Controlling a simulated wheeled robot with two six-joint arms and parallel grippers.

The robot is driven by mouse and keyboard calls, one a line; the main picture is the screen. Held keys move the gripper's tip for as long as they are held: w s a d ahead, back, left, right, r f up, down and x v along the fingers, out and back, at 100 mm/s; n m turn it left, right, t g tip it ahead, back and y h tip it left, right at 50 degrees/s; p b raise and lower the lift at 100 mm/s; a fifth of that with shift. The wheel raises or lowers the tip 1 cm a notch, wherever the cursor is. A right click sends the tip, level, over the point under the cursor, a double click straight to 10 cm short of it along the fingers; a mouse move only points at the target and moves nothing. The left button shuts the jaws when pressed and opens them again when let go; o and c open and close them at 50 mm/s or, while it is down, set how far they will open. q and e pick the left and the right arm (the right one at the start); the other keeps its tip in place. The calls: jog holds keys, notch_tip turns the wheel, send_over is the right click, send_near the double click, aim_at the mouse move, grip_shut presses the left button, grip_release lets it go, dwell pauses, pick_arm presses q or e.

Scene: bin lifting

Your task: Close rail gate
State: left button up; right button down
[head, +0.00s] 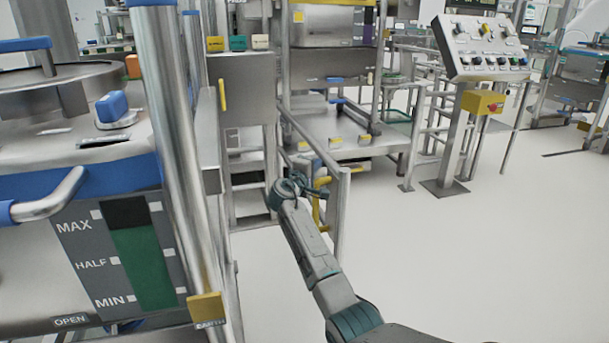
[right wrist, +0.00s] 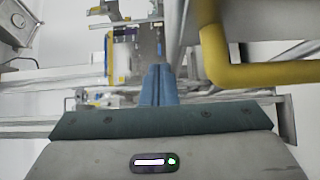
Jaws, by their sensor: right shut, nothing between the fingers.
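The rail gate (head: 343,215) is a grey metal frame with a top rail and an upright end post, standing beside the steps in the head view. Its yellow tubular handle (head: 318,208) shows partly behind my arm. My right gripper (head: 322,192) is at the gate, close to the handle. In the right wrist view its blue fingers (right wrist: 158,82) are together and empty. The yellow handle (right wrist: 245,75) is large there, to the right of the fingers and apart from them in the picture. My left gripper is in neither view.
A steel bin machine with a level gauge (head: 143,265) and a thick post (head: 170,130) fill the left. Steps (head: 248,180) and a platform (head: 335,148) lie beyond the gate. A control panel (head: 480,48) stands back right. The floor (head: 470,260) at right is clear.

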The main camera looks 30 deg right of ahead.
jog(key=shift+s+d, duration=0.2)
jog(key=shift+d, duration=0.85)
jog(key=shift+d, duration=0.1)
